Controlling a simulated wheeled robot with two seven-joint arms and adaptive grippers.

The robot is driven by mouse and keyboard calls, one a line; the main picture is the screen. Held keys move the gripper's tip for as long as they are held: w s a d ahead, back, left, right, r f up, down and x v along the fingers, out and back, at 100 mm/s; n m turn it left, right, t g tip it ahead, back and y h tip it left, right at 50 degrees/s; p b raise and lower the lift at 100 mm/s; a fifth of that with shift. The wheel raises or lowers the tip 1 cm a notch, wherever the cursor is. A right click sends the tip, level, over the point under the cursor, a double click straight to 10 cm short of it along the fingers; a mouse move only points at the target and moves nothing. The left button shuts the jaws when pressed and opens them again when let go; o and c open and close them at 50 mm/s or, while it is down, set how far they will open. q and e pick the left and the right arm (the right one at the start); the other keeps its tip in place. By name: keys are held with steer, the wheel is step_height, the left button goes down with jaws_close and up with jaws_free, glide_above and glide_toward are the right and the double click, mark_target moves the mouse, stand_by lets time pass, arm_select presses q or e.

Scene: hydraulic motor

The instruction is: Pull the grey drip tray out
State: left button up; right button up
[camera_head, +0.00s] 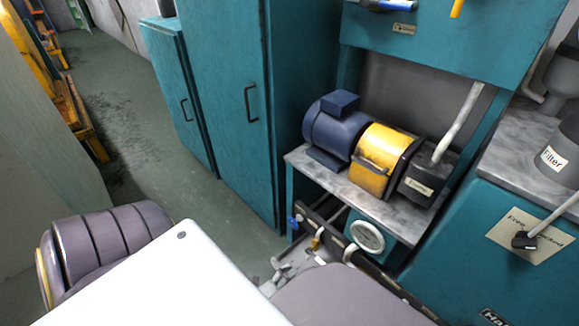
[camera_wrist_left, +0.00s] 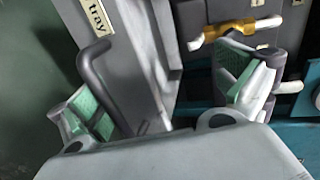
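The grey drip tray (camera_wrist_left: 145,50) shows in the left wrist view, with a label reading "tray" (camera_wrist_left: 97,15) and a dark grey bar handle (camera_wrist_left: 98,88) on its front. My left gripper (camera_wrist_left: 165,90) is open, its two green-padded fingers spread across the tray's front. The handle stands between the fingers, close to the left one; I cannot tell whether they touch. In the head view the left gripper (camera_head: 280,272) is low in front of the motor bench, and my own arm hides much of the tray area. My right gripper is not in view.
A yellow valve lever (camera_wrist_left: 235,30) sits close to the right finger. A round gauge (camera_head: 367,236) is under the bench holding the blue motor (camera_head: 335,130) and yellow coupling guard (camera_head: 378,160). Teal cabinets (camera_head: 225,90) stand to the left. The floor (camera_head: 235,215) before them is clear.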

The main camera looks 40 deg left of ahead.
arm_select(q)
steer(key=shift+t, duration=0.4)
steer(key=r, duration=0.2)
steer(key=w+r, duration=0.1)
steer(key=r, duration=0.2)
steer(key=shift+w+a+r, duration=0.25)
steer(key=shift+w+r, duration=0.05)
steer(key=shift+w, duration=0.05)
steer(key=shift+s+r, duration=0.1)
steer(key=shift+r, duration=0.1)
steer(key=shift+c, duration=0.8)
steer(key=shift+s+d+r, duration=0.1)
steer(key=shift+s, duration=0.05)
steer(key=c, duration=0.6)
steer(key=shift+s, duration=0.1)
steer(key=c, duration=0.4)
steer(key=shift+o, duration=0.3)
steer(key=shift+d+f, duration=0.15)
steer(key=shift+f, duration=0.15)
